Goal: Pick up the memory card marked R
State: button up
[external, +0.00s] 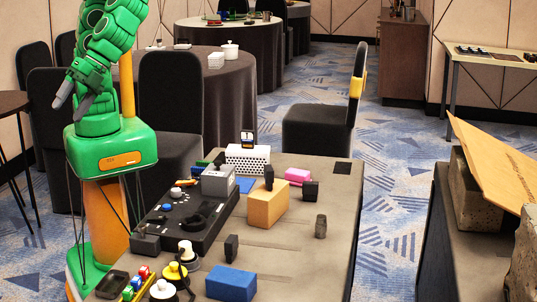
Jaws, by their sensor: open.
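My green gripper (73,103) is at the upper left, fingers pointing down, well above and to the left of the grey table (285,262). It is open, with nothing visible in it. A small black card-like piece with a pale and yellow label (248,138) stands upright on a white perforated box (248,160) at the table's far side. I cannot read any letter R on it. Other small dark pieces stand on the table: one at the right (311,190), one near the middle (231,248), and one on a tan block (268,177).
A black console (190,222) with knobs fills the table's left side. A tan block (268,206), a blue block (231,284) and a pink piece (297,175) stand nearby. The table's right front is mostly clear. A chair (325,125) stands behind the table.

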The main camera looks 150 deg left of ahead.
jog(key=w+a+f+n+t+h, duration=0.2)
jog(key=w+a+f+n, duration=0.15)
jog(key=w+n, duration=0.4)
jog(key=n+t+y, duration=0.3)
jog(key=n+t, duration=0.4)
jog(key=n, duration=1.1)
send_over(231, 254)
jog(key=s+a, duration=0.2)
jog(key=s, duration=0.1)
notch_tip(231, 254, down, 24)
jog(key=shift+f, duration=3.65)
jog(key=shift+x, duration=1)
jog(key=shift+w+d+f, duration=0.15)
jog(key=shift+w+d, duration=0.1)
jog(key=shift+w, duration=0.15)
grip_shut()
